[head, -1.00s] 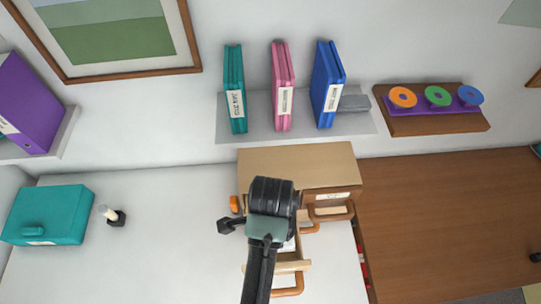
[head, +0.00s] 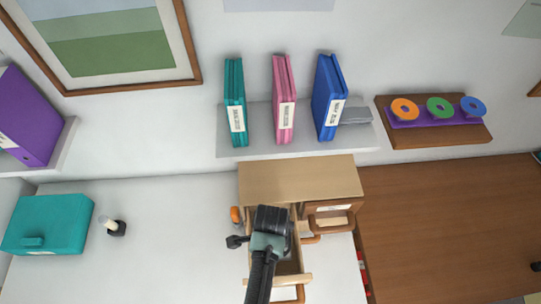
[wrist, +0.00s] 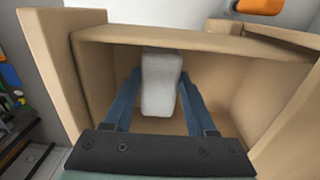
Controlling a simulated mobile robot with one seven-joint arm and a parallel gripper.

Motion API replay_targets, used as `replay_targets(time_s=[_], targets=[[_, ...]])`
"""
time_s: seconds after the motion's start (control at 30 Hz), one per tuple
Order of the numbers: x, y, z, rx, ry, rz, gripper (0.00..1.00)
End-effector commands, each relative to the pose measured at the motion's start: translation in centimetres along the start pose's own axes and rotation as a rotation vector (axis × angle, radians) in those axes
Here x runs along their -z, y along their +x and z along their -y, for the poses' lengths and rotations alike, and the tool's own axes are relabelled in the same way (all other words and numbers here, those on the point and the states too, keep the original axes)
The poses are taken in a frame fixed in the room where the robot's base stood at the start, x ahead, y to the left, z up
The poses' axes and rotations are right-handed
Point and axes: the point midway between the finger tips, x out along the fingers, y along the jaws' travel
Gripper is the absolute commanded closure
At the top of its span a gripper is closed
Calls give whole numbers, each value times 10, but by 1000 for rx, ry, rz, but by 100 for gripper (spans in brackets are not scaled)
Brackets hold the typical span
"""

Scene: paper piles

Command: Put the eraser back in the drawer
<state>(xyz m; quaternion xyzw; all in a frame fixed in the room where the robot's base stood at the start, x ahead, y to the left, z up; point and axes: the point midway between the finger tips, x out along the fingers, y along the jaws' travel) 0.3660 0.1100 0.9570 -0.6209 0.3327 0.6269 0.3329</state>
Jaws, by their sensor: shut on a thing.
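The eraser (wrist: 161,88) is a pale grey-white block between the two blue fingers of my gripper (wrist: 160,95) in the wrist view. My gripper is shut on it. The open drawer's light wooden walls (wrist: 55,75) surround the fingers and eraser, which are over or inside it; I cannot tell whether the eraser touches its floor. In the head view, my gripper (head: 272,222) is above the pulled-out drawer (head: 292,279), in front of the small wooden cabinet (head: 300,180). There my wrist hides the eraser.
A closed drawer (head: 333,209) with a brown handle is beside the open one. An orange object (head: 236,215) stands left of the cabinet. A teal box (head: 45,225) and a small black holder (head: 115,228) are farther left. Binders (head: 284,100) stand on the shelf above.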

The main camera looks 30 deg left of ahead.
Motion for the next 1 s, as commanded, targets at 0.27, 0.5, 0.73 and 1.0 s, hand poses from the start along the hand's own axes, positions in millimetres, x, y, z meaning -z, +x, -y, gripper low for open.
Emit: replay_targets(time_s=[0.27,0.5,0.73,1.0], targets=[[0,2,0,1,0,0,88],[0,3,0,1,0,0,15],[0,3,0,1,0,0,13],[0,-14,1,4,0,-1,13]])
